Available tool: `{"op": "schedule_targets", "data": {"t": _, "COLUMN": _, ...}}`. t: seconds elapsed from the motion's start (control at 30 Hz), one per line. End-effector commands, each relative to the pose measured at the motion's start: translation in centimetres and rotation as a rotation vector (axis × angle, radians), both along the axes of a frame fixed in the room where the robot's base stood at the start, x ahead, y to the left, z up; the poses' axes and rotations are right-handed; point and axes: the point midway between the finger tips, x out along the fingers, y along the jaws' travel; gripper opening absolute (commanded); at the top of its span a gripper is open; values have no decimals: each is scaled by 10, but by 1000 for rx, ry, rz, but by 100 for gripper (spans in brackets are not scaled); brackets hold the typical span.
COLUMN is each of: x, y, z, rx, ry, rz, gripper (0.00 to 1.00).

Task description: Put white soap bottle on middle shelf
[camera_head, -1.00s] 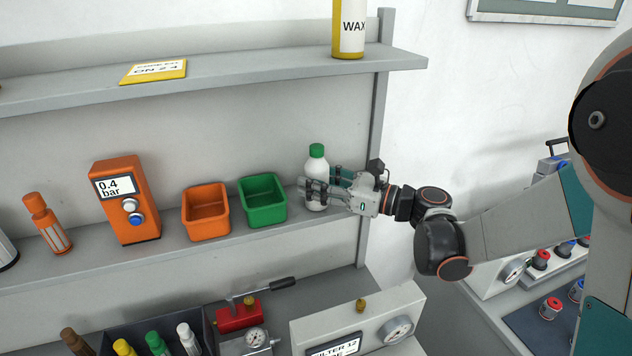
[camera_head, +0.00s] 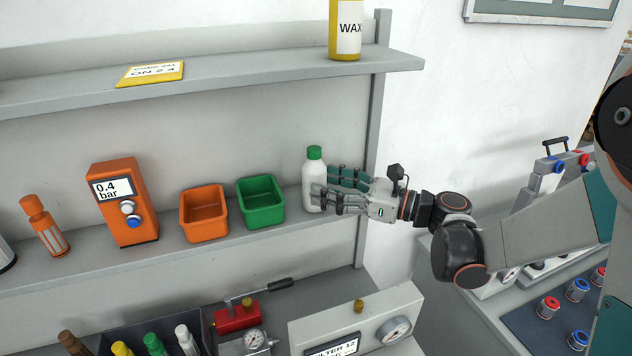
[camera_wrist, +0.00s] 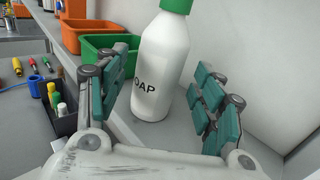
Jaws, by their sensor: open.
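The white soap bottle (camera_head: 314,176) with a green cap stands upright on the middle shelf (camera_head: 280,236), near its right end and just right of the green bin. My gripper (camera_head: 338,187) is open at the right of the bottle, its fingertips near the bottle's right side. In the wrist view the bottle (camera_wrist: 158,75) stands beyond and between the spread fingers of my gripper (camera_wrist: 160,100), with part of its label showing. The fingers do not close on it.
A green bin (camera_head: 262,203) and an orange bin (camera_head: 204,214) stand left of the bottle. An orange gauge box (camera_head: 124,202) is further left. The upper shelf (camera_head: 230,85) holds a yellow wax bottle (camera_head: 345,28). An upright post (camera_head: 372,120) stands near the shelf's right end.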

Motion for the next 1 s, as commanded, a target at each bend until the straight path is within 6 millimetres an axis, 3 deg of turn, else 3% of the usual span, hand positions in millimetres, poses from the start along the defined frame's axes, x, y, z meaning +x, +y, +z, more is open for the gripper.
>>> {"op": "schedule_targets", "data": {"t": 0.2, "x": -15, "y": -44, "z": 0, "rx": 0, "ry": 0, "rz": -4, "gripper": 62}}
{"op": "schedule_targets", "data": {"t": 0.4, "x": -23, "y": -68, "z": 0, "rx": 0, "ry": 0, "rz": -2, "gripper": 62}}
{"op": "schedule_targets", "data": {"t": 0.77, "x": -29, "y": -74, "z": 0, "rx": -25, "ry": -16, "rz": -3, "gripper": 62}}
{"op": "schedule_targets", "data": {"t": 1.0, "x": -49, "y": -68, "z": -5, "rx": -289, "ry": -175, "rz": -15, "gripper": 62}}
